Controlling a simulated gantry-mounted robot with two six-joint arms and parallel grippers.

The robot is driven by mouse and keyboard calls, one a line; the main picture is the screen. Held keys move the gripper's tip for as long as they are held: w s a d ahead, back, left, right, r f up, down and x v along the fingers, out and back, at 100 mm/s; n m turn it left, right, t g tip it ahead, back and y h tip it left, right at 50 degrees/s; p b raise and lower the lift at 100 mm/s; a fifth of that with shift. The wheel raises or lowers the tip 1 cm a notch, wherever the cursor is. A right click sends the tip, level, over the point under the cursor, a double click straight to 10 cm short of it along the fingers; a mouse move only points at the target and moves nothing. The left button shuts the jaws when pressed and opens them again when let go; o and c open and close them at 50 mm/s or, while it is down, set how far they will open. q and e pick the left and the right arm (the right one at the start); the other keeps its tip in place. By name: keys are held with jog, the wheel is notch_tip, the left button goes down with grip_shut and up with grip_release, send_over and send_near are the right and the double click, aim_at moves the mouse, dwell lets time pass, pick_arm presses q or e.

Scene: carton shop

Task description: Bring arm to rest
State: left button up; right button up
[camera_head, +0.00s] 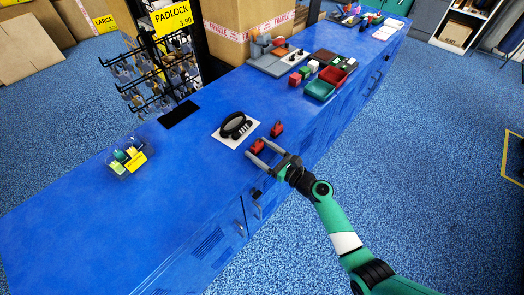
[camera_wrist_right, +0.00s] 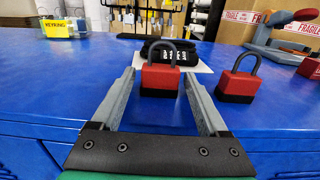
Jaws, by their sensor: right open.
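My right gripper (camera_head: 254,149) reaches over the front edge of the blue counter (camera_head: 110,215). Its jaws are open. A red and black padlock with a grey shackle (camera_wrist_right: 160,78) stands upright at the fingertips, between or just beyond them, with a gap on either side; in the head view this padlock (camera_head: 258,147) is partly behind the fingers. A second red padlock (camera_head: 277,129) stands a little to the right, and shows upright in the wrist view (camera_wrist_right: 239,82). My left gripper is not in view.
A black coiled item (camera_head: 235,126) lies on a white sheet behind the padlocks. A clear bin with a yellow label (camera_head: 128,157) is at left. A padlock rack (camera_head: 155,75) stands behind. Green and red trays (camera_head: 320,90) sit farther right.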

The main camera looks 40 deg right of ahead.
jog(key=c, duration=1.1)
jog(key=shift+r, duration=0.15)
jog(key=shift+s+r+p, duration=0.2)
jog(key=shift+r+p, duration=0.7)
jog(key=shift+p, duration=0.3)
jog(key=shift+s, duration=0.1)
jog(key=shift+s+d+p, duration=0.2)
jog(key=shift+s+p, duration=0.45)
jog(key=shift+s, duration=0.8)
jog(key=shift+s+d+p, duration=0.15)
jog(key=shift+s+p, duration=0.25)
jog(key=shift+s, duration=0.95)
jog(key=shift+s+d+p, duration=0.15)
jog(key=shift+s+p, duration=0.2)
jog(key=shift+s, duration=1)
